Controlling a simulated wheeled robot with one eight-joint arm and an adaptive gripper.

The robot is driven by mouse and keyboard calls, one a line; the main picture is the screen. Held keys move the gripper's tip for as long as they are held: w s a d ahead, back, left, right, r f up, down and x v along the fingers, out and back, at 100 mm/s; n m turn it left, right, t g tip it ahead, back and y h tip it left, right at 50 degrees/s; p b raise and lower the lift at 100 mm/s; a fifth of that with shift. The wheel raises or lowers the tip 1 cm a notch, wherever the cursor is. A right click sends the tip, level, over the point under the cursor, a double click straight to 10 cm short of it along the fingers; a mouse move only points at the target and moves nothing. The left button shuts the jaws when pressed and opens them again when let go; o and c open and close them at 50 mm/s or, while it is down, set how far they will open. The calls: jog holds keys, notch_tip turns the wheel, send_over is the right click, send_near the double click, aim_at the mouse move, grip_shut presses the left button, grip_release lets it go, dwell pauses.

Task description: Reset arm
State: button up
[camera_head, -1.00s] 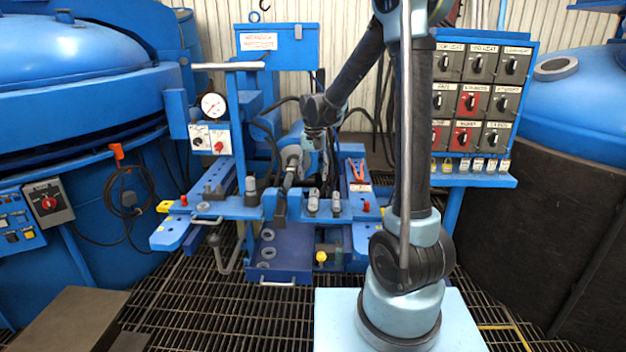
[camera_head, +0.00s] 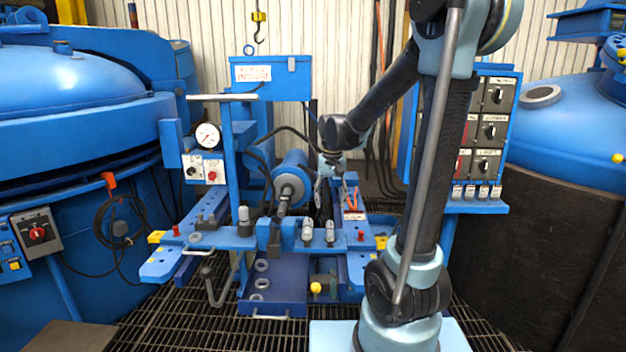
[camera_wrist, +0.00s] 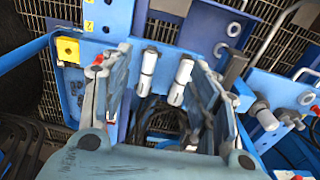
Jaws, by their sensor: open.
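My gripper (camera_head: 324,190) hangs from my bent arm above the right side of the blue workstation (camera_head: 240,240), just right of the blue cylinder (camera_head: 291,180). In the wrist view, the two fingers of my gripper (camera_wrist: 160,70) stand wide apart with nothing held between them. Two grey-white cylindrical fittings (camera_wrist: 148,66) on the blue crossbar show beyond the gap, below the fingers. In the head view the fingertips are small and partly lost against the workstation.
A red-handled tool (camera_head: 352,203) lies on the right rail. A switch panel (camera_head: 490,125) stands behind my arm at right. Blue furnace vessels flank the station, left (camera_head: 75,85) and right (camera_head: 570,135). A hook (camera_head: 258,35) hangs above.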

jog(key=s+d, duration=0.8)
jog(key=s, duration=0.4)
jog(key=s+d+f, duration=0.2)
jog(key=s+f, duration=0.1)
jog(key=s, duration=0.3)
jog(key=s+d+f+t, duration=0.1)
jog(key=s+d+f, duration=0.1)
jog(key=s, duration=0.4)
jog(key=shift+d+f+t, duration=0.3)
jog(key=shift+d+f, duration=0.1)
jog(key=shift+d, duration=0.25)
jog(key=shift+s, duration=0.1)
